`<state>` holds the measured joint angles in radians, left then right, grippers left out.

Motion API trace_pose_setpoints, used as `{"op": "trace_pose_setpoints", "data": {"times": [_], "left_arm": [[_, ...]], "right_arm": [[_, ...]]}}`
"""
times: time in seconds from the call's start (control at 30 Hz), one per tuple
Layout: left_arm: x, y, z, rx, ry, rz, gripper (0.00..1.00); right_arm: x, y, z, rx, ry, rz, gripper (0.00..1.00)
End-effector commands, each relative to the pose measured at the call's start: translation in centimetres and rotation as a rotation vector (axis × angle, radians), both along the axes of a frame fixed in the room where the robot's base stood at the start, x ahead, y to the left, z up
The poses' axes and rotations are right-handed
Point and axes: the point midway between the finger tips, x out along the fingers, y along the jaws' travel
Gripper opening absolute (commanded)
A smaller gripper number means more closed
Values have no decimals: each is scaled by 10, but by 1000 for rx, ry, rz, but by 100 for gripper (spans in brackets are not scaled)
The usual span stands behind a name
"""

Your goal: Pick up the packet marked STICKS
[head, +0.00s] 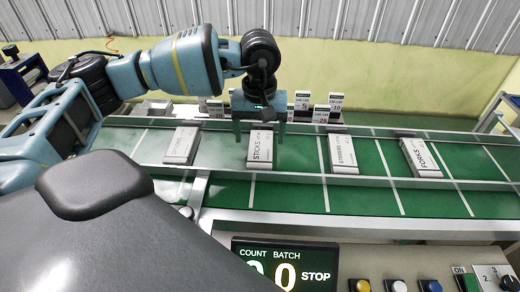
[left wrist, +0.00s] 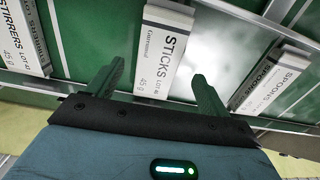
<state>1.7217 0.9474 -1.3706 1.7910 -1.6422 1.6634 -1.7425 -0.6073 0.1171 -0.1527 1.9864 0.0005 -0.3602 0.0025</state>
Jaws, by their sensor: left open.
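The white packet marked STICKS (head: 261,147) stands on the green conveyor between two other packets. In the left wrist view the STICKS packet (left wrist: 166,52) lies ahead, between the lines of the two fingers. My left gripper (head: 260,138) is above and just behind this packet in the head view, fingers pointing down. In the left wrist view the left gripper (left wrist: 155,85) is open, with one green finger on each side and nothing held. I cannot tell the exact height of the fingertips over the packet. My right gripper is not in view.
The packet to the left (head: 181,146) reads SPOONS in the wrist view (left wrist: 276,80). STIRRERS (head: 342,154) and FORKS (head: 420,158) stand to the right. A metal rail (head: 300,179) runs along the belt's front. Small label cards (head: 303,101) stand behind. A counter display (head: 285,266) and buttons are in front.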

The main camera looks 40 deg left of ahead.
Motion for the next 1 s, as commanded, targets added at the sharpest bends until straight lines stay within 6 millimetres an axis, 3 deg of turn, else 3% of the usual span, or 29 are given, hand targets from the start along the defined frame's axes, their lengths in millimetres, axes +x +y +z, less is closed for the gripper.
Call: {"op": "trace_pose_setpoints", "data": {"times": [0.23,0.53,0.9,1.0], "left_arm": [[1,-2,-29,1,1,1,80],[1,-2,-33,-1,-1,1,79],[1,-2,-33,0,-1,1,32],[1,-2,-33,0,-1,1,31]], "right_arm": [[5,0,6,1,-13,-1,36],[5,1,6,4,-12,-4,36],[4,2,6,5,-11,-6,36],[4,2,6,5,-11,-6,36]]}}
